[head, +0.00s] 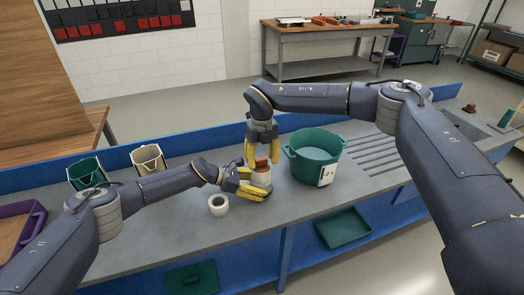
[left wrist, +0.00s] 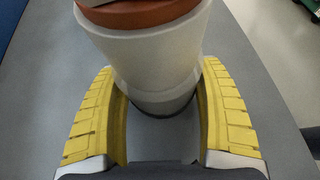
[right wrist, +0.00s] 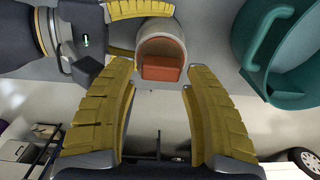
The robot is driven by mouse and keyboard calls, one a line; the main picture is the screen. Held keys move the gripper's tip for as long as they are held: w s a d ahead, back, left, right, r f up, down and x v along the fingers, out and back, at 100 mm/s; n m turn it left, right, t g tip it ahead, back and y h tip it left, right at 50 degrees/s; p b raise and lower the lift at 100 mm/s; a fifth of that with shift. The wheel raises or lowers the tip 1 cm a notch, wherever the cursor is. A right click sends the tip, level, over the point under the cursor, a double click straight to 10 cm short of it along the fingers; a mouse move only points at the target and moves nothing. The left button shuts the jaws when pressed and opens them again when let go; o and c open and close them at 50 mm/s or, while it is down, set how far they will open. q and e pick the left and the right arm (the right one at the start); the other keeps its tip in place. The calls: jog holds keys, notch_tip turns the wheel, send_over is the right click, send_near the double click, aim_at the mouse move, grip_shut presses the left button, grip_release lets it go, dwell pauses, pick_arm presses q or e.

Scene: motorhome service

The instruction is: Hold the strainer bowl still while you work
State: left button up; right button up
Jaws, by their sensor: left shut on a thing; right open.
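The strainer bowl, a pale round cup (head: 262,177), stands on the grey bench with a red-orange piece (head: 262,162) at its top. In the left wrist view the pale bowl (left wrist: 145,65) tapers downward below an orange-brown top (left wrist: 140,14). My left gripper (head: 258,185) is shut on the bowl from the side, one yellow finger on each side. My right gripper (head: 262,150) points down above the bowl, open. In the right wrist view the red-orange piece (right wrist: 161,68) sits inside the pale rim, beyond the parted fingers (right wrist: 160,75); I cannot tell whether they touch it.
A green two-handled tub (head: 315,158) stands right of the bowl, close to my right gripper. A white roll (head: 218,205) lies just left of the bowl. Green and cream containers (head: 148,160) stand further left. Drain slots (head: 372,153) lie right of the tub.

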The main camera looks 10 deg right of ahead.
jog(key=shift+f, duration=0.9)
grip_shut()
dwell(0.4)
jog(key=shift+r, duration=0.65)
dwell(0.3)
jog(key=c, duration=0.5)
grip_release()
grip_shut()
jog(key=shift+r, duration=3.6)
